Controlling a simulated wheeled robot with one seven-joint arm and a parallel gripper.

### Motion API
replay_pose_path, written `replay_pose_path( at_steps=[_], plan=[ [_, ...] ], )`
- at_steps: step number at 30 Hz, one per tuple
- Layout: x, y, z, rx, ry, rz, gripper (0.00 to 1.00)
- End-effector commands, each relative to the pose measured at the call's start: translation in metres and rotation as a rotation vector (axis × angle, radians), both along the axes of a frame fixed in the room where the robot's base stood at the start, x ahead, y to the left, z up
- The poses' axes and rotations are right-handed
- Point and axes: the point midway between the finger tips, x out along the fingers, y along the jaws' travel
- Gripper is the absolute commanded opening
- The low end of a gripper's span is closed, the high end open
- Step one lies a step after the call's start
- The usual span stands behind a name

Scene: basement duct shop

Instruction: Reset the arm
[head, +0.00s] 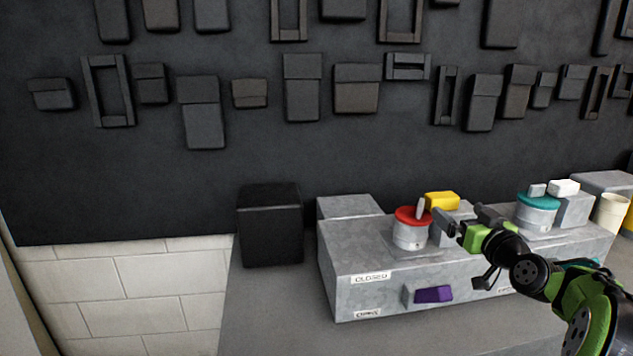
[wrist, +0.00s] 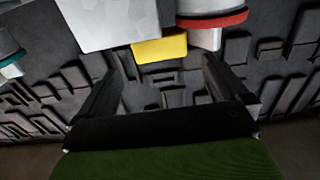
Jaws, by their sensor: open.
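My arm reaches in from the lower right in the head view. My gripper (head: 462,217) is open, with its fingers spread and nothing seen between them. It is over the metal duct box (head: 345,262), just right of a red-topped round dial (head: 408,235). In the wrist view my gripper (wrist: 158,80) shows two dark fingers apart. A yellow block (wrist: 160,48) and the red-rimmed dial (wrist: 212,20) show beyond the fingertips. I cannot tell from these views whether a finger touches the dial.
A teal-topped dial (head: 537,212) with a white block (head: 563,187) stands right of my gripper. A purple handle (head: 433,294) sticks out of the box front. A black cube (head: 270,225) stands at left, and a cream cup (head: 610,212) at far right. The bench front (head: 270,325) is clear.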

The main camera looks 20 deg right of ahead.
Motion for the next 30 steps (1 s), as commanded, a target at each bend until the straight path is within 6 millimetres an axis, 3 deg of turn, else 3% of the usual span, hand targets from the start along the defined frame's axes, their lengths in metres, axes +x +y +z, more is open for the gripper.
replay_pose_path(
  at_steps=[2,4,8,11,12,14,15,18,22,25,30],
  plan=[
    [0.004,0.013,0.003,-0.003,0.022,0.017,1.0],
    [0.01,0.044,0.007,-0.014,0.088,0.058,1.0],
    [0.007,0.137,0.015,-0.041,0.301,0.151,1.0],
    [-0.028,0.213,0.018,-0.062,0.503,0.194,1.0],
    [-0.051,0.239,0.018,-0.067,0.582,0.198,1.0],
    [-0.091,0.271,0.018,-0.066,0.692,0.193,1.0],
    [-0.12,0.286,0.017,-0.061,0.758,0.183,1.0],
    [-0.196,0.309,0.011,-0.028,0.902,0.151,1.0],
    [-0.266,0.312,-0.004,0.026,1.026,0.113,1.0],
    [-0.289,0.311,-0.012,0.05,1.072,0.096,1.0],
    [-0.293,0.31,-0.016,0.056,1.083,0.09,1.0]
  ],
)
